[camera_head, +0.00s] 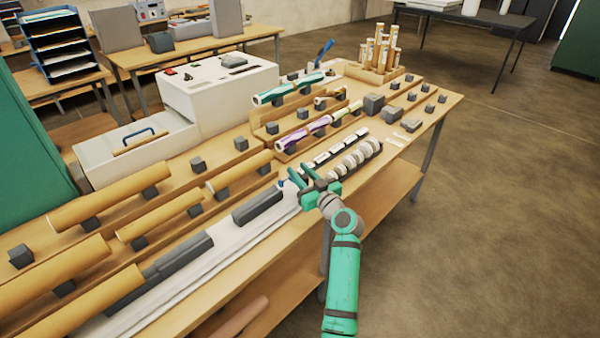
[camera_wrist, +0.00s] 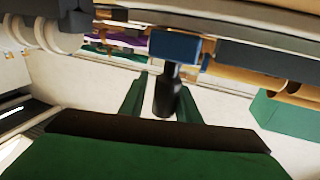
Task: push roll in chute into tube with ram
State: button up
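My gripper (camera_head: 306,180) is over the far part of the long white chute (camera_head: 232,250), with its green fingers (camera_wrist: 158,105) pointing at it. In the wrist view a black upright knob (camera_wrist: 167,92) on a blue block (camera_wrist: 175,45), apparently the ram, stands between the fingers. A gap shows on the knob's left; its right side is close to the other finger. The blue block shows in the head view beside the fingers (camera_head: 282,184). Dark grey covers (camera_head: 258,207) line the chute. A brown tube (camera_head: 60,320) lies at its near left end. I cannot make out the roll in the chute.
Brown tubes (camera_head: 115,197) rest on grey blocks left of the chute. A white laminator (camera_head: 220,90) stands behind. A rack of white rings (camera_head: 357,158) and purple and green rolls (camera_head: 305,132) lie beyond my gripper. The floor at right is clear.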

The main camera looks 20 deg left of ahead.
jog(key=v, duration=1.1)
jog(key=shift+w+d, duration=0.1)
jog(key=shift+a, duration=0.25)
